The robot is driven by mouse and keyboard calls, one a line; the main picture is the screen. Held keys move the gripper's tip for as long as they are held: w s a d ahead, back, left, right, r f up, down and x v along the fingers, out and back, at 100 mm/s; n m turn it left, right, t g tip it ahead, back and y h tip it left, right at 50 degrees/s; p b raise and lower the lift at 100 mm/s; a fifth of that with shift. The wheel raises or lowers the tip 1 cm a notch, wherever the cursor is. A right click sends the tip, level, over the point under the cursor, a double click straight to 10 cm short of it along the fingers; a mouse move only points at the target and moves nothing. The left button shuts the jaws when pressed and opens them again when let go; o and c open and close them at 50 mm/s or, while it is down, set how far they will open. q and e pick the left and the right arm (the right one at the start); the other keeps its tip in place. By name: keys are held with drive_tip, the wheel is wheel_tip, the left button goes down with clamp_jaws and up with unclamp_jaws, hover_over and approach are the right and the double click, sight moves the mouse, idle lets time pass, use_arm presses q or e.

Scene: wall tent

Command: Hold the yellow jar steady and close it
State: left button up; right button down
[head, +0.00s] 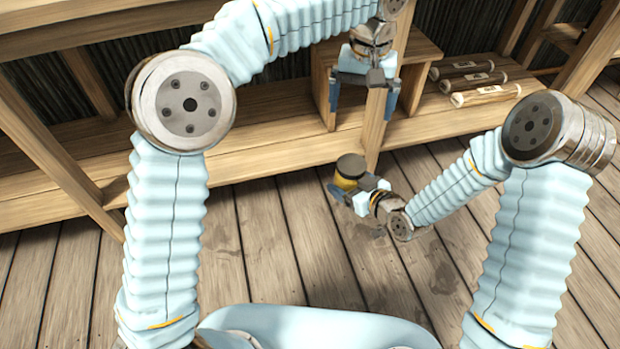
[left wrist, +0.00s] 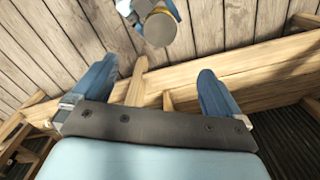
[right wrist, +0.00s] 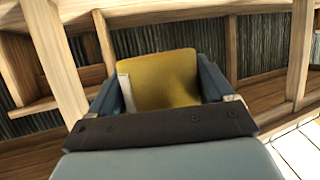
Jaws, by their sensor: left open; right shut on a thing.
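The yellow jar (head: 347,183) is off the floor in my right gripper (head: 357,190), in front of the wooden shelf. It looks roughly upright, with a dark grey-brown round top; I cannot tell how tightly a lid sits. In the right wrist view the jar's yellow side (right wrist: 165,80) fills the space between the fingers, with a pale strip at its left. My left gripper (head: 363,103) is open and empty, higher than the jar and close to the shelf. The left wrist view shows the jar's round top (left wrist: 160,29) beyond the open fingers, apart from them.
A wooden shelf unit (head: 270,125) runs across the back, with an upright post (head: 374,125) near my left gripper. Several rolled bundles (head: 485,94) lie on the shelf at the right. The plank floor (head: 270,240) is clear.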

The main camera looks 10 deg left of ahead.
use_arm(q)
drive_tip(key=w+a+f+t, duration=0.1)
drive_tip(key=a+f, duration=0.3)
drive_tip(key=f, duration=0.4)
drive_tip(key=a+f+m+t, duration=0.1)
drive_tip(key=a+f, duration=0.3)
drive_tip(key=f, duration=0.3)
drive_tip(key=w+a+f+t, duration=0.1)
drive_tip(key=a+f, duration=0.3)
drive_tip(key=f, duration=0.4)
drive_tip(key=s+a+f+n+g+h, duration=0.1)
drive_tip(key=s+a+f+n+h, duration=0.1)
drive_tip(key=s+f, duration=0.7)
drive_tip(key=s+a+f+n+g+h, duration=0.1)
drive_tip(key=s+f+n+h, duration=0.1)
drive_tip(key=s+f, duration=0.8)
drive_tip(key=s, duration=0.3)
drive_tip(key=shift+s+a+f, duration=0.2)
drive_tip(key=shift+a+f, duration=0.05)
drive_tip(key=shift+a, duration=0.15)
use_arm(e)
drive_tip(key=shift+d, duration=0.1)
